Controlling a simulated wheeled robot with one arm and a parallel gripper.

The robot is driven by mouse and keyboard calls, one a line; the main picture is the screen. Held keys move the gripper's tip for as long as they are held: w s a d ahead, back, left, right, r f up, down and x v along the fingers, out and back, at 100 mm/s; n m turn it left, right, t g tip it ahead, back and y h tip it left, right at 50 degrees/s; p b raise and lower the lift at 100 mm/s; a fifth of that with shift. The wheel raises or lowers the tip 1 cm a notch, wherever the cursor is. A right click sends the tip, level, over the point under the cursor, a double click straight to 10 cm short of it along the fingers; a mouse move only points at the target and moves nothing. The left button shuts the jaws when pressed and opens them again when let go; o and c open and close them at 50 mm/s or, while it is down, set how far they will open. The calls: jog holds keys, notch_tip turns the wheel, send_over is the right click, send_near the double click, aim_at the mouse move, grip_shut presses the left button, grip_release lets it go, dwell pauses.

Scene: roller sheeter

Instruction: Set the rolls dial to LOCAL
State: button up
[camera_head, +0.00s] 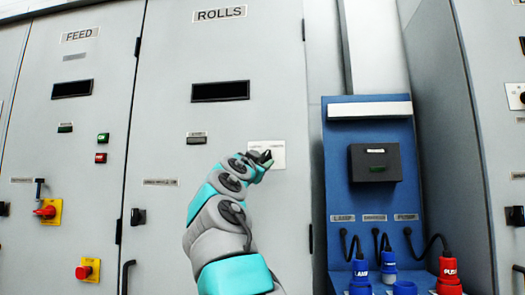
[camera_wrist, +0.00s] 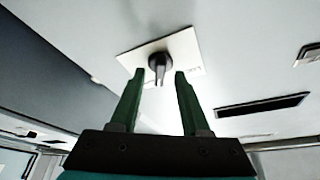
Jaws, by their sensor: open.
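The rolls dial is a dark knob (camera_wrist: 158,64) on a white square plate (camera_wrist: 184,48) in the wrist view. The plate also shows in the head view (camera_head: 278,151) on the cabinet door labelled ROLLS (camera_head: 219,13). My gripper (camera_wrist: 159,74) is open, with one green finger on each side of the knob's line and nothing held. Whether the fingertips reach around the knob or stop short of it, I cannot tell. In the head view my gripper (camera_head: 262,158) covers the knob. The plate's lettering is too small to read.
Left of the ROLLS door is a FEED cabinet (camera_head: 79,34) with a red-and-yellow switch (camera_head: 48,211). A blue panel (camera_head: 340,200) with a black box (camera_head: 376,165) and plugged cables stands at the right.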

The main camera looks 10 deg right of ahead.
jog(key=shift+w+d+r, duration=0.1)
jog(key=shift+w+d, duration=0.05)
jog(key=shift+w, duration=0.3)
grip_shut()
dwell(0.3)
